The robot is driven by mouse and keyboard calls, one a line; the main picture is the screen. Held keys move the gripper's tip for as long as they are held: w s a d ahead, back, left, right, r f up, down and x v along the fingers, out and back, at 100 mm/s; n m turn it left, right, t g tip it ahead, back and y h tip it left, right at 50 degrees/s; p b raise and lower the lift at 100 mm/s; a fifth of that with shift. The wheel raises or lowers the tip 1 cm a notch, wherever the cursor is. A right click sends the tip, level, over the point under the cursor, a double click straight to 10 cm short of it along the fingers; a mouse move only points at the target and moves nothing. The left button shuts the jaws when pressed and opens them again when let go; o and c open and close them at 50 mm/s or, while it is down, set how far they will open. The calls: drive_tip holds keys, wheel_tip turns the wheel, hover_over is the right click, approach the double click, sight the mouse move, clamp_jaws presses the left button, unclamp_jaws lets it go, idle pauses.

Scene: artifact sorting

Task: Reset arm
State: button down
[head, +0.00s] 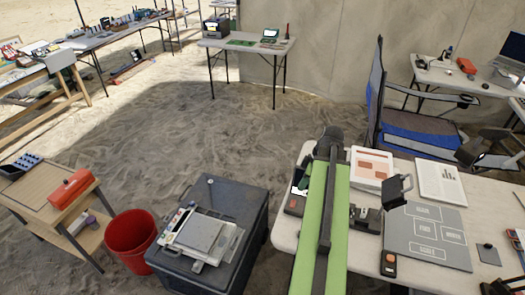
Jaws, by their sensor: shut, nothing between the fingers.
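A long link of my arm (328,215), black along the middle with green sides, runs up from the bottom edge over the left part of the white table (280,238). It ends in a dark rounded joint (331,135) in front of the bare sand. I cannot make out my gripper or its fingers in the head view. The arm hides part of the table and part of a device lying beside it.
A grey board with white outlines (428,236), a tray with orange patches (372,165) and a printed sheet (441,182) lie right of the arm. Left are a dark case (245,200), red bucket (130,233) and wooden table (28,190). A blue chair (415,130) stands behind.

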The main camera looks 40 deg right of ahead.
drive_tip(key=w+a+n+g, duration=0.1)
drive_tip(key=w+a+n, duration=0.2)
drive_tip(key=w+a, duration=0.6)
drive_tip(key=w+a+n, duration=0.2)
drive_tip(key=w+a, duration=0.2)
drive_tip(key=a, duration=0.9)
drive_tip(key=w+a+f+m+g+h, duration=0.1)
drive_tip(key=a+m+h, duration=0.1)
drive_tip(key=a+m, duration=0.9)
drive_tip(key=a, duration=0.7)
drive_tip(key=shift+w+m, duration=0.2)
drive_tip(key=shift+m, duration=0.1)
